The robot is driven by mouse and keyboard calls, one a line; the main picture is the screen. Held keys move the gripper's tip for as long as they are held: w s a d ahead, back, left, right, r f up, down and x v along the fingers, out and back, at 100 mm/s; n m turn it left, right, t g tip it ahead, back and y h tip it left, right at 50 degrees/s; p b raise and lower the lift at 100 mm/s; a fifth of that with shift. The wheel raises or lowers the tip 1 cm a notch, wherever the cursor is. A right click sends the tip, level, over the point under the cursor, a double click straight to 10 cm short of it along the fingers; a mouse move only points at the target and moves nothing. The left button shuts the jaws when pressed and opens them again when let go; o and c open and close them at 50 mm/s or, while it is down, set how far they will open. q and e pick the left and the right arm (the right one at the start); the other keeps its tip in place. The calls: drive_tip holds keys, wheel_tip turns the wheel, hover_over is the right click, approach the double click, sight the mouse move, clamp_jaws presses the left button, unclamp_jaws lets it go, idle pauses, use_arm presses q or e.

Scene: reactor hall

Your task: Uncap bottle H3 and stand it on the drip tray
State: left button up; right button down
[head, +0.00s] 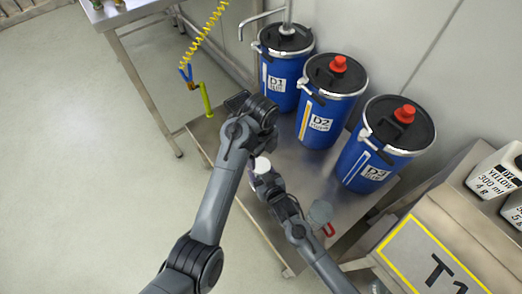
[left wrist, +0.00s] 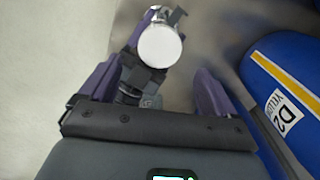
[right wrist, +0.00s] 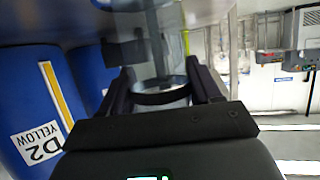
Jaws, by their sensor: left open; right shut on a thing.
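A bottle with a round white cap (head: 262,165) is held up by my right gripper (head: 266,180), above the steel surface. The cap also shows in the left wrist view (left wrist: 160,46). In the right wrist view the see-through bottle (right wrist: 163,85) is between the right fingers, which are shut on it. No H3 label is readable. My left gripper (left wrist: 152,72) is open, with the capped bottle in front of its spread purple fingers and apart from them. In the head view its fingers are mostly hidden by my arm. I cannot make out a separate drip tray.
Blue drums D1 (head: 283,75), D2 (head: 322,112) and D3 (head: 371,155) stand on the steel surface (head: 285,240). A grey cup-like item (head: 320,212) with a red part stands at its front right. A T1 stand (head: 430,250) is at right. Open floor lies left.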

sight(261, 165)
use_arm(q)
drive_tip(key=shift+r+m, duration=0.35)
drive_tip(key=shift+m, duration=0.65)
drive_tip(key=shift+f, duration=0.15)
drive_tip(key=shift+m, duration=0.3)
drive_tip(key=shift+f, duration=3.6)
drive_tip(key=c, duration=1.1)
drive_tip(key=n, duration=0.6)
drive_tip(key=shift+n, duration=0.4)
